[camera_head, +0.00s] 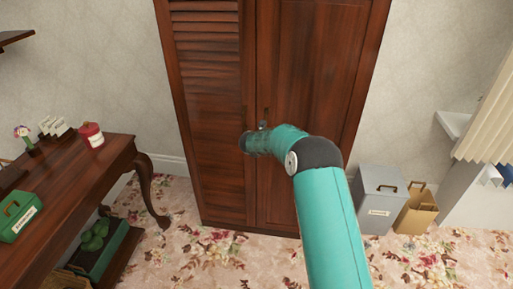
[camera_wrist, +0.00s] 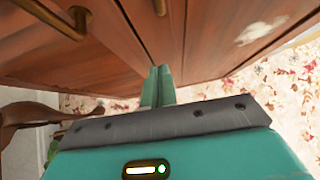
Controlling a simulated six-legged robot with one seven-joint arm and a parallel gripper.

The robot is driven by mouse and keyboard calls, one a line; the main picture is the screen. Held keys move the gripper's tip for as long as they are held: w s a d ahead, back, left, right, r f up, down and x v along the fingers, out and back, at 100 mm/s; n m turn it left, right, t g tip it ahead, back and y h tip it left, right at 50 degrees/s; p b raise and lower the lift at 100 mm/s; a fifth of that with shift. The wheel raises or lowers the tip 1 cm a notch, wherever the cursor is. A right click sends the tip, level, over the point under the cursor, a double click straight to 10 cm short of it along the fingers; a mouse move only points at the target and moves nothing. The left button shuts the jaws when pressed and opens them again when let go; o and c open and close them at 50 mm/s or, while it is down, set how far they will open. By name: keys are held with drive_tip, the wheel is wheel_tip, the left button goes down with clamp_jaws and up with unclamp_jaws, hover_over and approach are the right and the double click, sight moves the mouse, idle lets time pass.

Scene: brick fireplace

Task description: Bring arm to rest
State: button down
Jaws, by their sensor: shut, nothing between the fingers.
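My teal arm rises from the bottom of the head view and bends at a dark joint in front of the tall wooden wardrobe (camera_head: 315,60). In the wrist view my gripper (camera_wrist: 158,72) has its two teal fingers pressed together, with nothing between them. The fingers point toward the wardrobe doors (camera_wrist: 110,50); I cannot tell whether they touch the wood. In the head view the fingertips are not clearly visible.
A wooden side table (camera_head: 70,180) stands at left, holding a green box (camera_head: 18,218), a red-and-white jar (camera_head: 91,134) and flowers (camera_head: 22,133). A grey box (camera_head: 380,195) and a tan box (camera_head: 417,212) stand right of the wardrobe. Floral carpet (camera_head: 225,260) lies open in front.

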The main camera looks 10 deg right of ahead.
drive_tip(key=s+a+r+n+t+y, duration=0.1)
drive_tip(key=s+a+r+n+y, duration=0.1)
drive_tip(key=s+r+n, duration=0.6)
drive_tip(key=s+a+r+n+t+y, duration=0.15)
drive_tip(key=s+r+n, duration=0.3)
drive_tip(key=r, duration=0.65)
drive_tip(key=s+a+r+n+y, duration=0.25)
drive_tip(key=s+r+n, duration=0.35)
drive_tip(key=r, duration=0.4)
drive_tip(key=s+d+r+n+g, duration=0.2)
drive_tip(key=s+d+n+g, duration=0.1)
drive_tip(key=s+n, duration=1.15)
drive_tip(key=s+d+f+n+g+h, duration=0.1)
drive_tip(key=s+d+n, duration=0.1)
drive_tip(key=s, duration=0.5)
drive_tip(key=s+d+f+n+g+h, duration=0.1)
drive_tip(key=s+d+f+n, duration=0.1)
drive_tip(key=s, duration=0.5)
drive_tip(key=s+d+f+n+g+h, duration=0.1)
drive_tip(key=s+d, duration=0.3)
drive_tip(key=s, duration=0.4)
drive_tip(key=shift+f+n, duration=0.55)
drive_tip(key=shift+n, duration=0.25)
